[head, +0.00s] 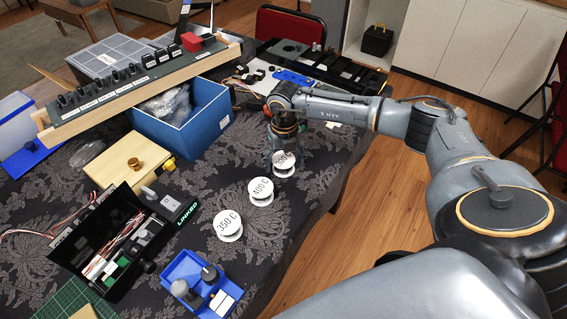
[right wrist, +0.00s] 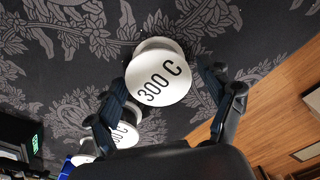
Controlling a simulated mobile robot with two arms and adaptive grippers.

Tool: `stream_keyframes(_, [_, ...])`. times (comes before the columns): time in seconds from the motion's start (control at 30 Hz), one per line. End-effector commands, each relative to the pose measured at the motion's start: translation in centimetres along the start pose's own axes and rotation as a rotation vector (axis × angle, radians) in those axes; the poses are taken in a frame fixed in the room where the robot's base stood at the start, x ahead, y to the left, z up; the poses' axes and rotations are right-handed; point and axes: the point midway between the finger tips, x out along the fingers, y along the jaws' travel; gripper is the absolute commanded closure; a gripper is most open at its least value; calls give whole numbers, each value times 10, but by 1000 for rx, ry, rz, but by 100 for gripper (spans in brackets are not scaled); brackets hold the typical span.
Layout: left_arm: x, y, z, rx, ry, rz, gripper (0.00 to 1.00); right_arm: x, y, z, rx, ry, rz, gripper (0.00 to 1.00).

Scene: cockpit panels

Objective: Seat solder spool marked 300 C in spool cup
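The white solder spool marked 300 C (head: 284,161) stands on the patterned dark cloth at the far end of a row of white spools. My right gripper (head: 284,145) is over it, pointing down and partly covering it. In the right wrist view the 300 C spool (right wrist: 160,76) lies ahead between the two spread fingers (right wrist: 166,88), with a gap to the right finger; the left finger is close to its edge. The gripper is open and empty. I cannot pick out the spool cup with certainty. My left gripper is not in view.
The 400 C spool (head: 261,191) and 350 C spool (head: 228,225) stand nearby, toward the front. A blue tray (head: 182,266) with small parts, a black case (head: 75,262), a wooden box (head: 103,174) and a blue bin (head: 196,142) lie left. The table edge is close on the right.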

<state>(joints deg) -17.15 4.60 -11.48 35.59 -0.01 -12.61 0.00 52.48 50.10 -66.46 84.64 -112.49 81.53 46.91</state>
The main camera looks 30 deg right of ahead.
Motion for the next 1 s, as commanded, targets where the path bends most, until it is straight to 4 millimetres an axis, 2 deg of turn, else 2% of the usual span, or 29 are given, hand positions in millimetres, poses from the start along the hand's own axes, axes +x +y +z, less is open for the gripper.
stream_keyframes(0.03, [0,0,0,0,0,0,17,0,0,0,0,0,0,37])
stream_keyframes(0.23, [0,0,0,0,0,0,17,0,0,0,0,0,0,78])
stream_keyframes(0.27, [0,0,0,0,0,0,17,-1,0,0,0,-1,1,79])
stream_keyframes(0.5, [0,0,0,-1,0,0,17,-2,0,0,0,-1,1,79])
stream_keyframes(0.67, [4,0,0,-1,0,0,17,-10,0,1,-1,-3,2,79])
stream_keyframes(0.83, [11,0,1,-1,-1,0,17,-35,1,-2,-3,-4,3,79])
stream_keyframes(1.0, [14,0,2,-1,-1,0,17,-72,13,-31,-7,-7,3,79])
